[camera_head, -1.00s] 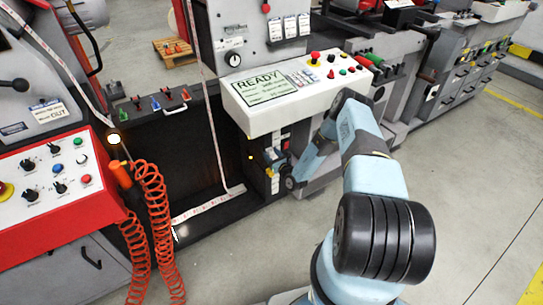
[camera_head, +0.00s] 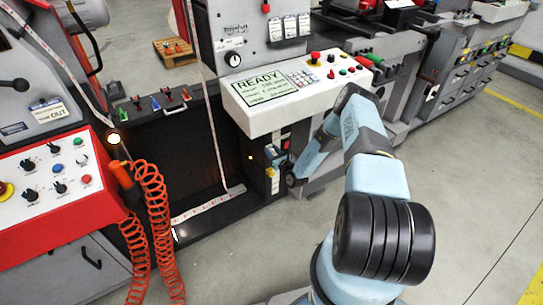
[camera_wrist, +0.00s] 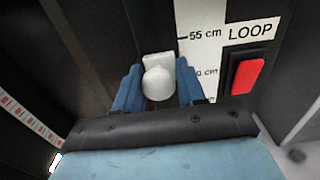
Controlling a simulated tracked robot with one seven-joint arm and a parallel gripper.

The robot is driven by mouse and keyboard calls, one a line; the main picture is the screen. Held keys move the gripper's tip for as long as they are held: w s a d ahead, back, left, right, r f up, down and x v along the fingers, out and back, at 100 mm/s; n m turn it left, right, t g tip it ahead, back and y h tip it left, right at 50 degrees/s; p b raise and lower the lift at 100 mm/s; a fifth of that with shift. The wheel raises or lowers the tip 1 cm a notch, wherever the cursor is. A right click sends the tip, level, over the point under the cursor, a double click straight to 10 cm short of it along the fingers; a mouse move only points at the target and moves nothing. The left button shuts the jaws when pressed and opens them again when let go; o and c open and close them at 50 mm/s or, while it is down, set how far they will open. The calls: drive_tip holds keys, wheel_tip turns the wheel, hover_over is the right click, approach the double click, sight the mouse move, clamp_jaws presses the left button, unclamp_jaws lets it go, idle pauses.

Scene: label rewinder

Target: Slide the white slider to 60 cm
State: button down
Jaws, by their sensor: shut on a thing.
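The white slider (camera_wrist: 158,78) is a small block with a rounded knob, in the middle of the wrist view. My gripper (camera_wrist: 158,83) is shut on it, with one blue finger on each side. A white scale strip (camera_wrist: 201,18) runs just right of the slider. Its "55 cm" mark sits a little above the knob in the picture; a lower label ending in "0 cm" is partly hidden by the right finger. In the head view my gripper (camera_head: 272,155) is at the dark front panel below the white console; the slider cannot be made out there.
A red rocker switch (camera_wrist: 248,73) under the word LOOP stands close right of the scale. The white console (camera_head: 290,90) showing READY overhangs my gripper. Coiled orange hoses (camera_head: 155,215) hang at the left. The grey floor at right is open.

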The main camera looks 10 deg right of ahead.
sight(272, 150)
drive_tip(key=r, duration=0.8)
drive_tip(key=shift+s+a, duration=0.15)
drive_tip(key=shift+a, duration=0.25)
drive_tip(key=shift+r, duration=0.1)
drive_tip(key=c, duration=0.8)
unclamp_jaws()
drive_tip(key=shift+r, duration=0.1)
drive_tip(key=shift+d, duration=0.15)
drive_tip(key=shift+d, duration=0.1)
drive_tip(key=v, duration=1.3)
drive_tip(key=shift+s, duration=0.35)
